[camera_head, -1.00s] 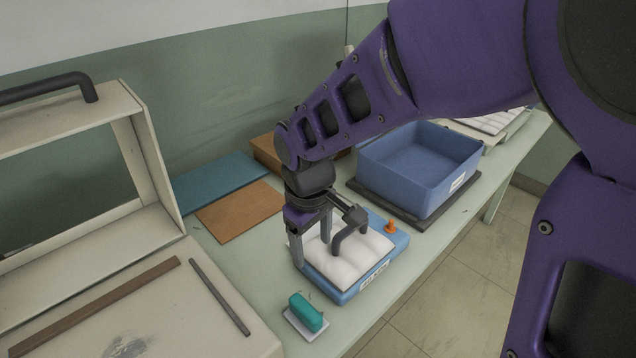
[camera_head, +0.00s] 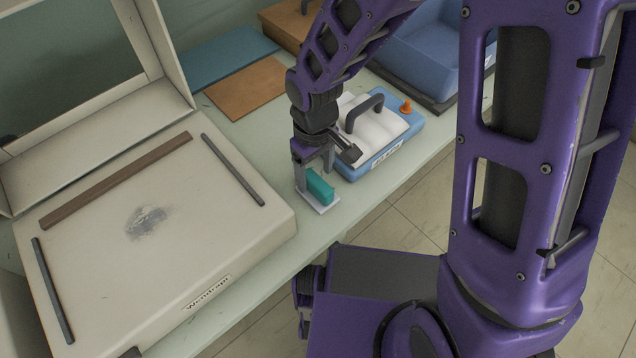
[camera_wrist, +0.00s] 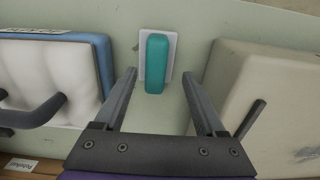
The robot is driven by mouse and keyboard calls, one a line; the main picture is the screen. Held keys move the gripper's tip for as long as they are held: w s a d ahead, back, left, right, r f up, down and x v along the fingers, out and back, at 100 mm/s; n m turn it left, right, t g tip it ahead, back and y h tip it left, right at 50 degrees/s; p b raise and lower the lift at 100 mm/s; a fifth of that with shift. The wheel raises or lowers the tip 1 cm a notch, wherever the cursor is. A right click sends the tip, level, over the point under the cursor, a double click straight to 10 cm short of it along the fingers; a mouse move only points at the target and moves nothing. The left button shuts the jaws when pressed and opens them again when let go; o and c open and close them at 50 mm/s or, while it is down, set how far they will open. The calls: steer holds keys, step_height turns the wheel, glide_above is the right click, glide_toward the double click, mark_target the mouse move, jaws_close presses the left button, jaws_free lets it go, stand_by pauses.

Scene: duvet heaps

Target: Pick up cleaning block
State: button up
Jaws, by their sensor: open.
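The cleaning block is a teal, rounded block (camera_head: 320,187) on a small white pad (camera_head: 322,207) on the pale green table. In the wrist view the teal block (camera_wrist: 157,62) stands on its white pad (camera_wrist: 171,40), ahead of and between the two fingers. My gripper (camera_head: 314,180) is open and points down right beside the block; in the wrist view its fingers (camera_wrist: 160,75) are spread with nothing held. In the head view a finger overlaps the block's left side, and whether it touches cannot be told.
A blue tray (camera_head: 385,155) with a white quilted pad and dark handle stands just behind. A beige machine (camera_head: 95,215) with a raised lid is close on the left. A blue bin (camera_head: 420,50) stands farther back. The table's front edge is near the block.

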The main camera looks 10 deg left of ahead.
mark_target(317, 181)
steer(key=f, duration=0.5)
steer(key=shift+w+d+f+b, duration=0.1)
steer(key=shift+w+d+b, duration=0.1)
steer(key=shift+w+b, duration=0.1)
jaws_close()
